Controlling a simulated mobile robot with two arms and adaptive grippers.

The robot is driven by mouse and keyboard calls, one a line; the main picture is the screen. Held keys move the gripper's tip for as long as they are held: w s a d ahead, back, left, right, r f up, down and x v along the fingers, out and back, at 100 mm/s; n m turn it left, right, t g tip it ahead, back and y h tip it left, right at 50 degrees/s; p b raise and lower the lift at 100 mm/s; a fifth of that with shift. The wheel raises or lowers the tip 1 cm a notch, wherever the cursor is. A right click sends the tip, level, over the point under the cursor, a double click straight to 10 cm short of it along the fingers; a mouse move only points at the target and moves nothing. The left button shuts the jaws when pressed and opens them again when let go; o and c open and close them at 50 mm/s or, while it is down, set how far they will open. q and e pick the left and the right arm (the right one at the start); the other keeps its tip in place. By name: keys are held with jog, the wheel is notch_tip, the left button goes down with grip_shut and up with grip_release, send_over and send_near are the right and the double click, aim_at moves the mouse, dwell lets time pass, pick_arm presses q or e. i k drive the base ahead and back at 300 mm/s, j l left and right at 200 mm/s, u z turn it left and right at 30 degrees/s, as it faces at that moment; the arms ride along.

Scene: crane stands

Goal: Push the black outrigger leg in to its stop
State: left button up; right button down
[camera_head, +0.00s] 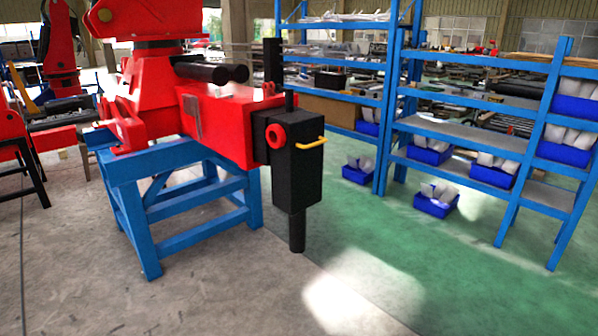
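The black outrigger leg (297,176) is a boxy upright block at the end of the red crane beam (222,122). A thin black rod stands above it and a round black foot (297,232) hangs below it, clear of the floor. A yellow handle (311,143) sticks out near its top right, and a red ring (275,138) sits on its left face. A short black section shows between the leg and the red beam; how far the leg is out is hard to tell. Neither of my grippers shows in the head view.
A blue stand (135,222) carries the red crane. Blue shelving (447,131) with blue bins stands at the right, and a few blue bins (436,205) are low down or on the floor there. The grey and green floor in front is clear.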

aim_at(290, 140)
jog(key=i+l+u, duration=0.1)
jog(key=u, duration=0.4)
jog(key=i+l+u, duration=0.25)
jog(key=u, duration=0.2)
